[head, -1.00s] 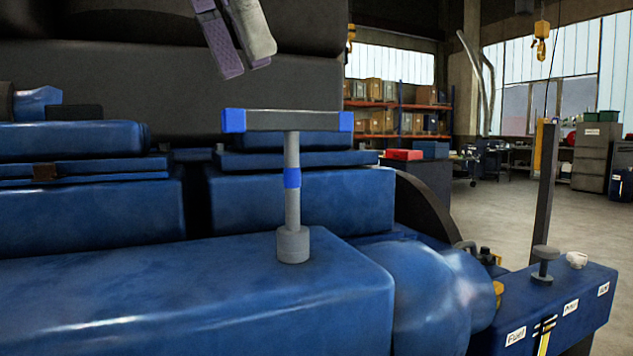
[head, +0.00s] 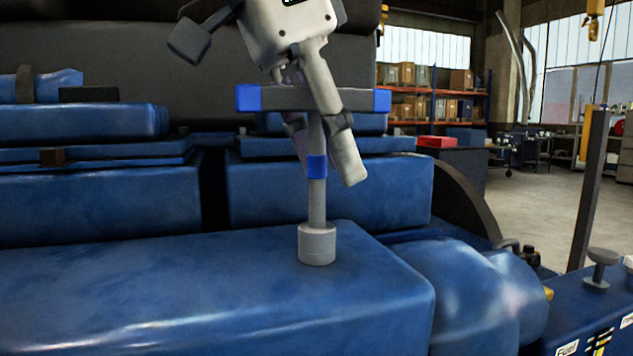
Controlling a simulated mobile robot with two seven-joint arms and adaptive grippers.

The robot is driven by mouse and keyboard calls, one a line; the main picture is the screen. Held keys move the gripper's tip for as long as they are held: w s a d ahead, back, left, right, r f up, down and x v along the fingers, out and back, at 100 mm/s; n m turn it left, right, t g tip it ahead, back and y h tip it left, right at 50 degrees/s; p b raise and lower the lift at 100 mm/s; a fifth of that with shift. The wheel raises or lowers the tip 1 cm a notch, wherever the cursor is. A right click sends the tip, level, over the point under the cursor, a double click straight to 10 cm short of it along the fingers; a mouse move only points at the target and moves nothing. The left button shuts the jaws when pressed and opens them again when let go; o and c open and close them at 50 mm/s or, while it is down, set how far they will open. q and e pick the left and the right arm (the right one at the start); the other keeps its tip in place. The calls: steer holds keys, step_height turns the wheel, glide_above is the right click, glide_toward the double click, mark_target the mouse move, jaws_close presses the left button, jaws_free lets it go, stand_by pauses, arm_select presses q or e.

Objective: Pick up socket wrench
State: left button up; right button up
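The socket wrench (head: 317,200) stands upright on the blue engine block. It has a grey T-bar handle with blue ends, a blue band on its shaft and a wide grey socket at the bottom. My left gripper (head: 324,158) comes down from above at the wrench's handle. One finger is in front of the T-bar, and the other shows partly behind it, left of the shaft. The fingers look apart, with the wrench between them; I cannot tell whether they touch it. The middle of the T-bar is hidden by the front finger. My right gripper is out of view.
The blue engine block (head: 200,295) fills the foreground, with raised blue covers (head: 90,205) behind. A dark upright post (head: 590,190) and a blue labelled box (head: 560,325) stand at the right. Shelves with boxes (head: 435,90) are far back.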

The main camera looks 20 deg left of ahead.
mark_target(350, 89)
arm_select(q)
steer(key=shift+d+f, duration=0.1)
jaws_close()
stand_by(0.3)
step_height(350, 89, up, 9)
steer(key=shift+w+f, duration=0.1)
steer(key=shift+f, duration=0.05)
steer(key=shift+r, duration=0.75)
stand_by(1.0)
